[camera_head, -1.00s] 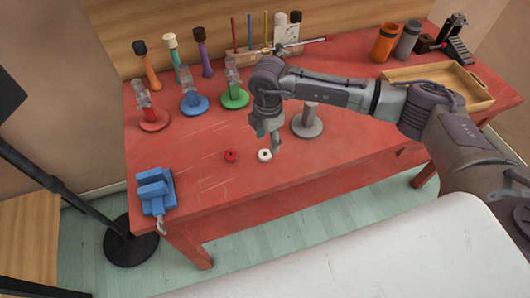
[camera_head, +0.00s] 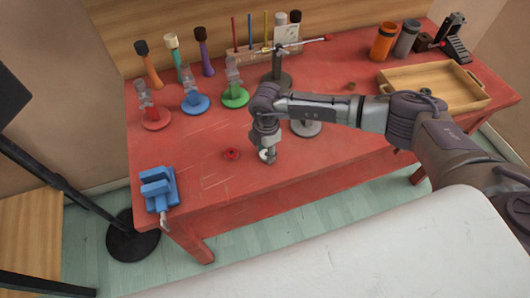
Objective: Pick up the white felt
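The white felt (camera_head: 263,155), a small ring, lies near the front of the red table (camera_head: 215,190), partly hidden by my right gripper. My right gripper (camera_head: 268,156) points down right at the felt, its fingertips low over the tabletop. The fingers overlap the felt in this view, so I cannot tell whether they are spread around it or closed on it. A similar red ring (camera_head: 231,154) lies just to the left. My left gripper is not in view.
Red, blue (camera_head: 195,103) and green stands are behind to the left, and a grey stand (camera_head: 306,127) is partly hidden behind my arm. A blue vise (camera_head: 157,188) sits at the front left corner. A wooden tray (camera_head: 437,86) is at the right.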

